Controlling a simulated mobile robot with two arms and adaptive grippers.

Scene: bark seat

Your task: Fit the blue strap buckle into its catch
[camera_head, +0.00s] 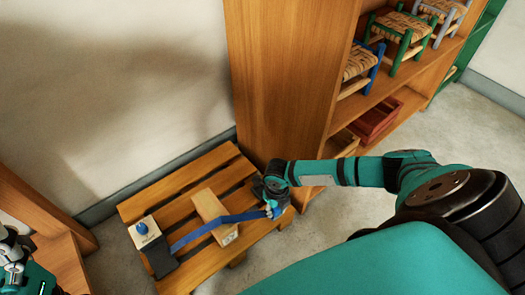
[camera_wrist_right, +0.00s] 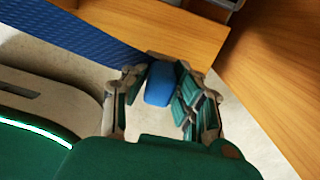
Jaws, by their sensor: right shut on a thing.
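A blue strap (camera_head: 198,234) runs from a dark block (camera_head: 160,257) on the wooden pallet, across a wooden block (camera_head: 211,207), to my right gripper (camera_head: 271,210). In the right wrist view the fingers of my right gripper (camera_wrist_right: 163,92) are shut on the blue buckle (camera_wrist_right: 159,84) at the strap's end. The strap (camera_wrist_right: 80,35) leads off to the upper left there. A white plate with a blue knob (camera_head: 142,228) sits next to the dark block; I cannot tell if it is the catch. My left gripper (camera_head: 14,262) shows only partly at the left edge.
The slatted pallet (camera_head: 180,182) lies against the wall and a tall wooden shelf (camera_head: 290,80). The shelf holds several woven stools (camera_head: 404,32) and a red crate (camera_head: 376,120). A wooden piece of furniture (camera_head: 62,262) stands at the left. Concrete floor is bare to the right.

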